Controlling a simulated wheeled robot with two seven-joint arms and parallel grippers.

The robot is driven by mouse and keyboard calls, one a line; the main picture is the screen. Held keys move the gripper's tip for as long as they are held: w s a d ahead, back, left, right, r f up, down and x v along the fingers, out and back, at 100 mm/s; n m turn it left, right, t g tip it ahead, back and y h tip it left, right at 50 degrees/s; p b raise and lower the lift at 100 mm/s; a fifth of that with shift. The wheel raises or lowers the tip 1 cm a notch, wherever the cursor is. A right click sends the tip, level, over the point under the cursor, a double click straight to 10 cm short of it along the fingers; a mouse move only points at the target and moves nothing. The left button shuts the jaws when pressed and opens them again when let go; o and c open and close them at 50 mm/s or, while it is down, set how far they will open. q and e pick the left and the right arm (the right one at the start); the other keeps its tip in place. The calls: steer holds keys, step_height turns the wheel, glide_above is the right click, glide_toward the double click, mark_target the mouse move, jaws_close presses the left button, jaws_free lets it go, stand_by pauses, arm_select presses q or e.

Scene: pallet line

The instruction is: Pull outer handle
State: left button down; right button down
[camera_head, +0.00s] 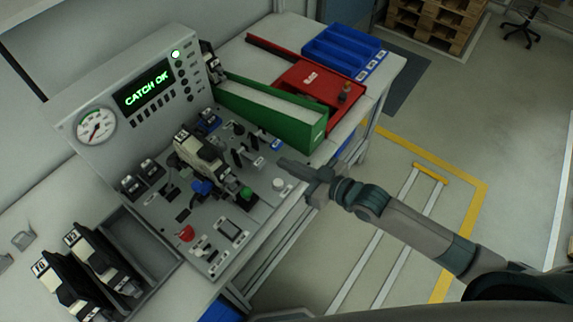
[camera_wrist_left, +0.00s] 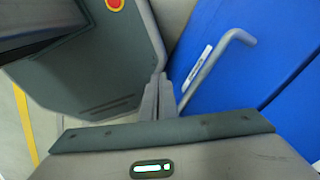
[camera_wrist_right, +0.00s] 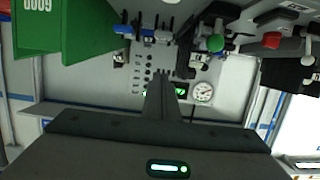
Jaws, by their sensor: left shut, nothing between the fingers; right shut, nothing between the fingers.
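A grey bent bar handle (camera_wrist_left: 210,66) sits on a blue panel (camera_wrist_left: 272,50) in the left wrist view. My left gripper (camera_wrist_left: 165,84) is shut and empty, its fingertips close beside the lower end of the handle. I cannot tell whether they touch it. The left arm and the handle do not show in the head view. My right gripper (camera_head: 284,162) is shut and empty, held at the front edge of the control bench. In the right wrist view its closed fingers (camera_wrist_right: 163,85) point toward the console.
The console display (camera_head: 143,92) reads "CATCH OK". A green bin (camera_head: 270,112), a red tray (camera_head: 322,82) and a blue tray (camera_head: 343,48) stand on the bench. A green button (camera_head: 246,193) and levers lie near my right gripper. Open floor lies to the right.

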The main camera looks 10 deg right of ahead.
mark_target(251, 158)
steer(key=shift+w+a+f+b, duration=2.95)
steer(key=shift+f+b, duration=0.1)
steer(key=shift+b, duration=0.7)
